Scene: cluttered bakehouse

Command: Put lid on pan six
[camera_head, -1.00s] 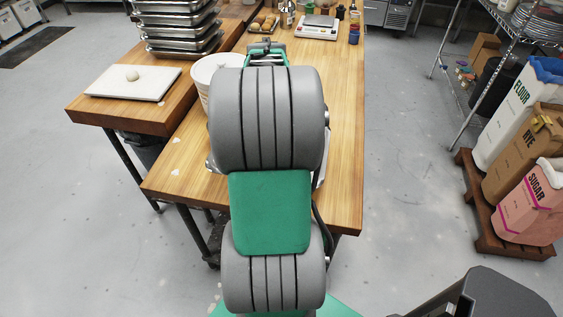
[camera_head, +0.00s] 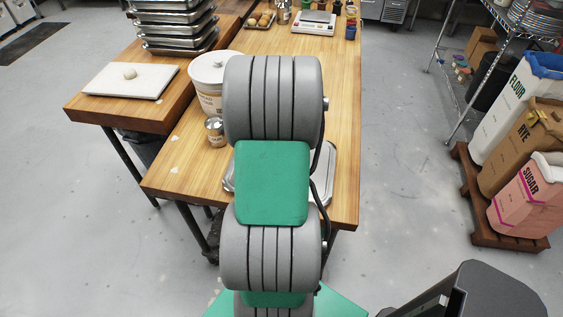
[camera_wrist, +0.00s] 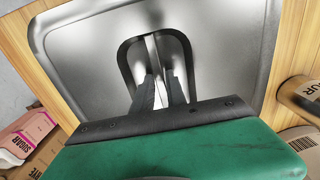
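A grey metal lid or pan with a raised rim and rounded corners (camera_wrist: 235,40) fills most of the wrist view. It lies on the wooden table; in the head view only its edges (camera_head: 327,165) show around my arm. A dark rounded arch with a bright upright bar (camera_wrist: 152,48) shows at its middle, perhaps a handle or a reflection. My gripper (camera_wrist: 160,75) points at this spot with two dark fingers a little apart. Whether they touch or grip the bar is unclear. My arm hides my gripper in the head view. No pan number is readable.
A stack of metal trays (camera_head: 175,28) stands on the left table. A white bucket (camera_head: 207,75) and a small tin (camera_head: 215,130) stand left of my arm; a tin also shows in the wrist view (camera_wrist: 302,95). Sacks stand on a pallet (camera_head: 487,220) at right.

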